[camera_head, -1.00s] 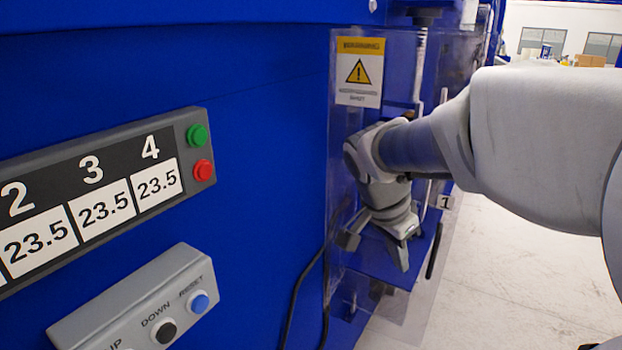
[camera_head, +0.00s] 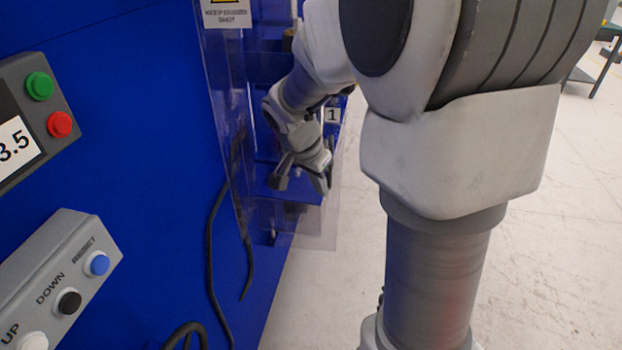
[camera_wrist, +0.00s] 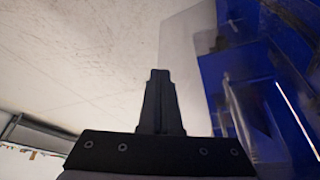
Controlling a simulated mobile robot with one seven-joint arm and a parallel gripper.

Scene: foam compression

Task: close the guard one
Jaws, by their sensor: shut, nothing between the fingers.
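Guard one is a clear see-through panel (camera_head: 316,236) on the blue machine, with a label "1" (camera_head: 332,115) and a dark upright handle near it. Its lower edge hangs over the pale floor. In the wrist view a pale, see-through panel (camera_wrist: 188,55) stands beyond the fingers, left of the blue machine. My gripper (camera_head: 322,188) is beside the panel, close to the label; whether it touches is unclear. In the wrist view my gripper (camera_wrist: 160,74) shows as one narrow dark shape, fingers together and empty. My arm hides part of the guard's upper right side.
The blue machine wall (camera_head: 150,130) fills the left. A display box with green (camera_head: 40,86) and red buttons and a grey UP/DOWN/RESET box (camera_head: 62,280) project from it. The floor (camera_head: 560,220) at right is open.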

